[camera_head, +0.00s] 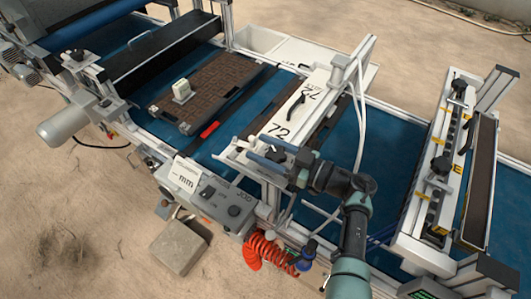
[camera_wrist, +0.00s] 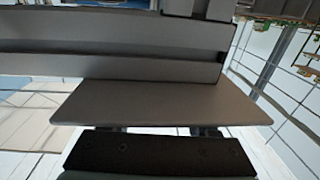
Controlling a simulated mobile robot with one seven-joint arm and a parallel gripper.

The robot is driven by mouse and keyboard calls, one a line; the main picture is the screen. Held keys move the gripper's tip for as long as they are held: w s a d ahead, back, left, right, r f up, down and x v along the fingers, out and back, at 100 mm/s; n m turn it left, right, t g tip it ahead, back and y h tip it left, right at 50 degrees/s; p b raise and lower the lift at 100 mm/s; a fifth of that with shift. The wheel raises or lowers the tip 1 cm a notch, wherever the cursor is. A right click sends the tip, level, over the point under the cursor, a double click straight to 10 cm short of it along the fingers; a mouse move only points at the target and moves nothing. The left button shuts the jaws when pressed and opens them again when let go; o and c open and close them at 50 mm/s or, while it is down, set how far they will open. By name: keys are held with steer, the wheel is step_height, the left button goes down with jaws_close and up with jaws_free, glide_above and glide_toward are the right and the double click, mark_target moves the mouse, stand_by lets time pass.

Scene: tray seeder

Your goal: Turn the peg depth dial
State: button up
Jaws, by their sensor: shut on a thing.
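My gripper (camera_head: 287,160) is at the front side of the white housing (camera_head: 318,80) marked 72, at its near left end. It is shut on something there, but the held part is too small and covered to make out. I cannot pick out the peg depth dial for certain in either view. Blue bars show just left of the gripper. In the wrist view, a flat grey panel (camera_wrist: 160,103) and a dark bar (camera_wrist: 150,153) fill the middle and bottom, and no dial or clear fingertips show.
A dark soil tray (camera_head: 215,85) with a pale block on it lies on the blue belt to the left. A grey control box (camera_head: 205,197) and a red coiled hose (camera_head: 265,253) are at the front. A white frame with black knobs (camera_head: 440,165) stands at the right.

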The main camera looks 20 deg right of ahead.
steer(key=shift+a+n+g+y+b, duration=0.1)
steer(key=shift+n+g+y+b, duration=0.2)
steer(key=shift+n+g+y, duration=0.15)
steer(key=o, duration=1.4)
steer(key=shift+c, duration=0.2)
steer(key=shift+s, duration=0.1)
steer(key=b+v, duration=0.3)
steer(key=v, duration=1)
